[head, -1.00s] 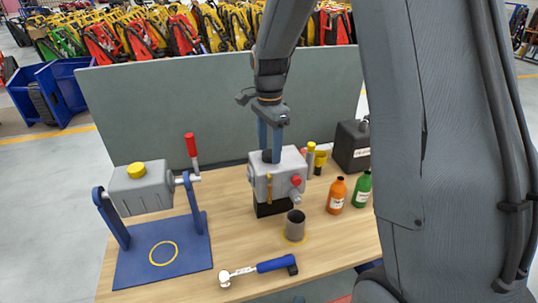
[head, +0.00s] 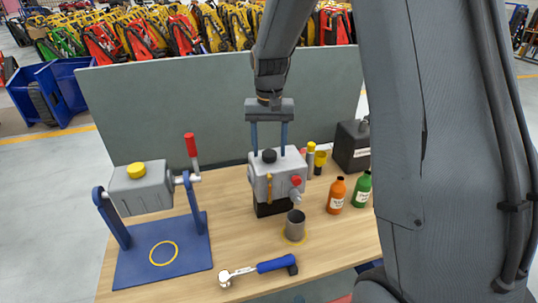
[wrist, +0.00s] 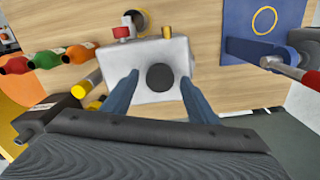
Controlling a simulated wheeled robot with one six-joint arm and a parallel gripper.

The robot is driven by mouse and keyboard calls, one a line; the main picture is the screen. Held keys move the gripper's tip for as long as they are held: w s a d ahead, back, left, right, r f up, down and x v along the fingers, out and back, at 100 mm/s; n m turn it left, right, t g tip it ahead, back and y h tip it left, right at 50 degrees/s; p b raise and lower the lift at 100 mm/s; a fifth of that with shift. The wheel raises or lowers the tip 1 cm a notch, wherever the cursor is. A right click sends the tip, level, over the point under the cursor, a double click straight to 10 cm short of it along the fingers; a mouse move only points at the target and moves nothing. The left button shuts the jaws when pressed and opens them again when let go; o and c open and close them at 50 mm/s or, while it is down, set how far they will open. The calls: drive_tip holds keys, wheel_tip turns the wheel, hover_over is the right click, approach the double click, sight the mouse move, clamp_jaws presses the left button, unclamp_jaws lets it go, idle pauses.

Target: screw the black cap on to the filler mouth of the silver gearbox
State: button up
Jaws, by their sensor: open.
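The silver gearbox (head: 285,181) stands on a black block on the workbench in the head view, and its top shows in the wrist view (wrist: 144,60). The black cap (head: 269,155) sits on top of the gearbox, and it shows as a dark disc in the wrist view (wrist: 160,77). The filler mouth is not visible and the cap's seating cannot be told. My gripper (head: 269,150) is open above the gearbox, with one blue finger on each side of the cap. In the wrist view both fingers (wrist: 158,88) are apart from the cap.
A grey cup (head: 295,226) stands in front of the gearbox, with a blue-handled wrench (head: 262,268) nearer the front edge. Orange (head: 337,195) and green (head: 362,189) bottles stand right. A blue stand (head: 162,255) holds a grey unit with a yellow cap (head: 137,170). A panel (head: 180,115) stands behind.

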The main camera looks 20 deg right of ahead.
drive_tip(key=shift+n, duration=1.2)
drive_tip(key=c, duration=0.9)
drive_tip(key=m, duration=0.6)
drive_tip(key=shift+m, duration=0.4)
drive_tip(key=m, duration=0.3)
drive_tip(key=m, duration=0.2)
drive_tip(key=shift+m, duration=0.3)
drive_tip(key=m, duration=0.6)
drive_tip(key=shift+m, duration=0.6)
